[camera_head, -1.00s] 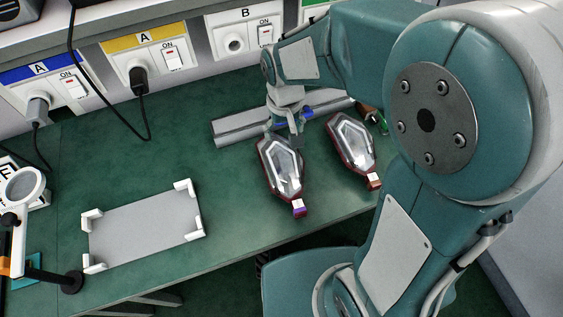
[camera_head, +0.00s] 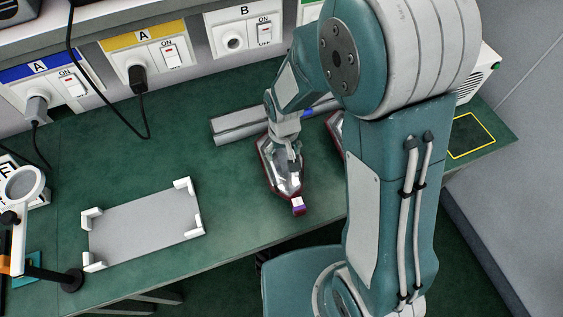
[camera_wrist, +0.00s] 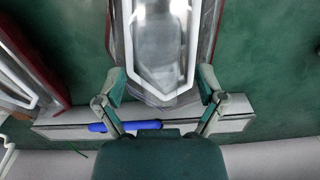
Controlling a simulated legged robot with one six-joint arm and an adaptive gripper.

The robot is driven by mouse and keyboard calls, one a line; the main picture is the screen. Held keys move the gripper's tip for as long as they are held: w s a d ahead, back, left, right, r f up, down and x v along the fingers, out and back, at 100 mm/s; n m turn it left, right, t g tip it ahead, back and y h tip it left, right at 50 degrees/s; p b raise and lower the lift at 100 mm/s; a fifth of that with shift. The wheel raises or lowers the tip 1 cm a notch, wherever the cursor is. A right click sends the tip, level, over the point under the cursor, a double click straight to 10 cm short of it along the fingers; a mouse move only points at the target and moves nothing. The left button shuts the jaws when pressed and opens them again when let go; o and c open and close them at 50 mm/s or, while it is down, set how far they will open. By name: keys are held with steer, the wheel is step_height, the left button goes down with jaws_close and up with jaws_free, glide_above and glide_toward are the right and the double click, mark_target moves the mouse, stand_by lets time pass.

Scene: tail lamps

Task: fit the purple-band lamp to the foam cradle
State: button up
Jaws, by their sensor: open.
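The purple-band lamp (camera_head: 298,205) lies on the green bench with its purple-banded end toward the front edge. In the wrist view its clear, white-edged lens (camera_wrist: 165,45) fills the top middle. My gripper (camera_head: 292,160) is over the lamp's far part. In the wrist view my gripper (camera_wrist: 160,88) is open, its fingers on either side of the lamp's pointed end; I cannot tell whether they touch it. The foam cradle, a grey plate with white corner pieces (camera_head: 145,228), lies empty at the left of the bench.
A second lamp (camera_head: 336,128) is mostly hidden behind my arm and shows at left in the wrist view (camera_wrist: 35,60). A grey bar (camera_head: 238,124) lies behind the lamps. A magnifier (camera_head: 24,186) stands at far left. Bench between cradle and lamp is clear.

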steer(key=shift+f, duration=0.2)
stand_by(0.6)
jaws_close()
